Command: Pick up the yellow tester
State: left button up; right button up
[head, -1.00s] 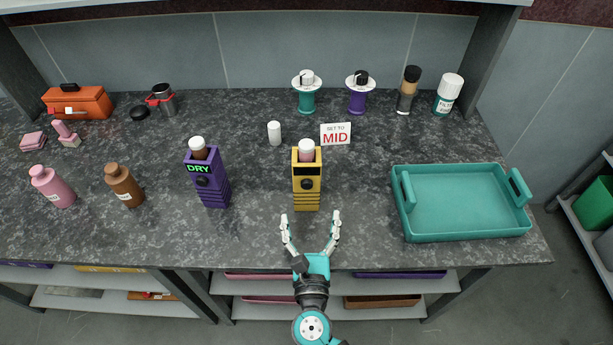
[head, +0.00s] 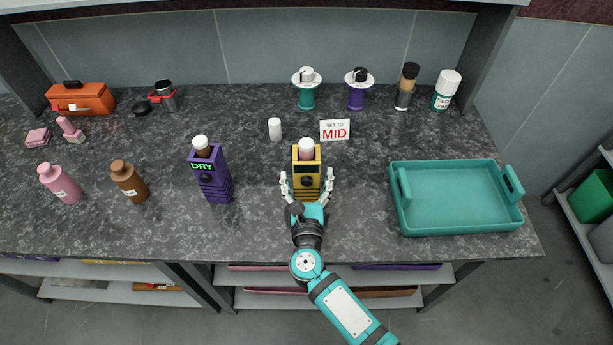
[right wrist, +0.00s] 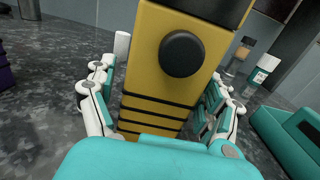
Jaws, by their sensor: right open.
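My right gripper (head: 307,182) is open, with one finger on each side of the tester's lower body. The fingers also show in the right wrist view (right wrist: 160,105); I cannot tell whether they touch the sides. My left gripper is not in view.
A purple tester (head: 210,175) reading DRY stands to the left. A teal tray (head: 455,228) lies to the right, with bare counter between.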

jog(key=c, duration=1.4)
jog(key=shift+r, duration=0.2)
